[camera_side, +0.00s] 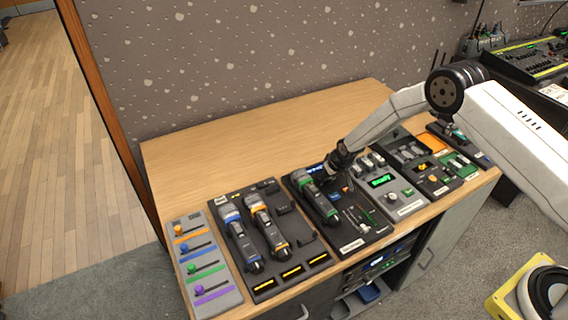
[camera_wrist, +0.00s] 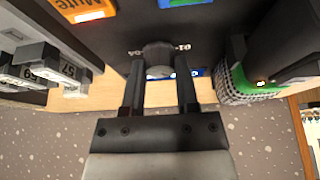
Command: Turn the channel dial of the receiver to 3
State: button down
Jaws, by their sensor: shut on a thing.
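In the wrist view a round dark dial (camera_wrist: 158,54) stands on a dark panel (camera_wrist: 205,25), with tiny light markings on either side of it. The dial's number setting cannot be read. My gripper (camera_wrist: 159,78) has its two fingers around the dial, one on each side, and is shut on it. In the side view my gripper (camera_side: 333,178) reaches down to the back part of the dark panel (camera_side: 372,234), beside the green-banded microphone (camera_side: 315,198). There the arm and gripper hide the dial.
The green-banded microphone also shows close by in the wrist view (camera_wrist: 234,75). An orange Mute button (camera_wrist: 85,10) is at upper left. Left of the panel lies a tray with blue (camera_side: 234,222) and yellow (camera_side: 265,222) microphones, then a fader panel (camera_side: 207,262). The table's back (camera_side: 250,130) is clear.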

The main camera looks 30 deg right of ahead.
jog(key=shift+a+m+h, duration=0.1)
jog(key=shift+m+h, duration=0.6)
jog(key=shift+m, duration=1.1)
jog(key=shift+w+m, duration=0.1)
jog(key=shift+m, duration=0.5)
jog(key=shift+m+g+h, duration=0.5)
jog(key=shift+m+h, duration=0.2)
jog(key=shift+m, duration=0.6)
jog(key=m+h, duration=0.1)
jog(key=m, duration=0.2)
jog(key=shift+a+g, duration=0.1)
jog(key=shift+g, duration=0.3)
jog(key=shift+m+g+h, duration=0.3)
jog(key=shift+m+g, duration=0.5)
jog(key=shift+m, duration=1.4)
jog(key=shift+c, duration=1.8)
grip_release()
